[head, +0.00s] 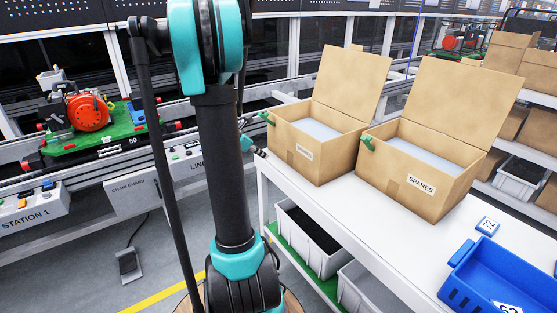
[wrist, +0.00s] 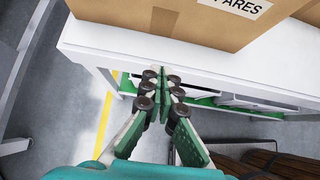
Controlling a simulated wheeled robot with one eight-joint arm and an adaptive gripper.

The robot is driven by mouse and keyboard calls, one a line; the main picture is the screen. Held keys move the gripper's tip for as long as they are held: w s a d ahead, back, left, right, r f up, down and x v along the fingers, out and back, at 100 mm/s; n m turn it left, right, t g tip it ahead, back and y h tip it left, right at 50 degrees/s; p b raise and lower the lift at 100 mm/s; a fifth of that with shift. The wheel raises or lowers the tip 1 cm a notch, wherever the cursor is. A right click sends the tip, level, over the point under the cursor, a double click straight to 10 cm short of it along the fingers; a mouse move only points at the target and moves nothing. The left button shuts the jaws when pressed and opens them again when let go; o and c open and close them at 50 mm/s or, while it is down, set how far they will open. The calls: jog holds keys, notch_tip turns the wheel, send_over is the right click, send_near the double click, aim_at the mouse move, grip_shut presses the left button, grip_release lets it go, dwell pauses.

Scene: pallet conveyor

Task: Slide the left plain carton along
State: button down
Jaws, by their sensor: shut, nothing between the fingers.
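Two open brown cartons stand side by side on a white table, flaps raised. The left carton (head: 320,165) has a SPARES label, a dark tape strip and a green tab at its left corner; pale grey contents show inside. The right carton (head: 412,198) looks alike. My gripper (head: 262,153) is at the table's left end, close beside the left carton's near left corner. In the wrist view my gripper (wrist: 163,76) is shut and empty, its tips just short of a labelled carton face (wrist: 185,28). Whether it touches the carton I cannot tell.
The white table (head: 385,248) also holds a blue bin (head: 490,280) and a blue 72 tag (head: 487,226) at the right. Grey bins sit on the shelf below. A conveyor with a green pallet (head: 115,128) runs behind at the left. More cartons stand at the far right.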

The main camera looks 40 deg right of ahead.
send_near(290, 164)
notch_tip(290, 164, down, 4)
jog(key=shift+s+d, duration=0.35)
jog(key=shift+d, duration=1)
jog(key=shift+d+r, duration=0.1)
jog(key=shift+d, duration=0.6)
jog(key=d, duration=0.6)
jog(key=s+d, duration=0.1)
jog(key=d, duration=0.5)
jog(key=s+d, duration=0.1)
jog(key=d, duration=0.6)
jog(key=shift+s, duration=0.1)
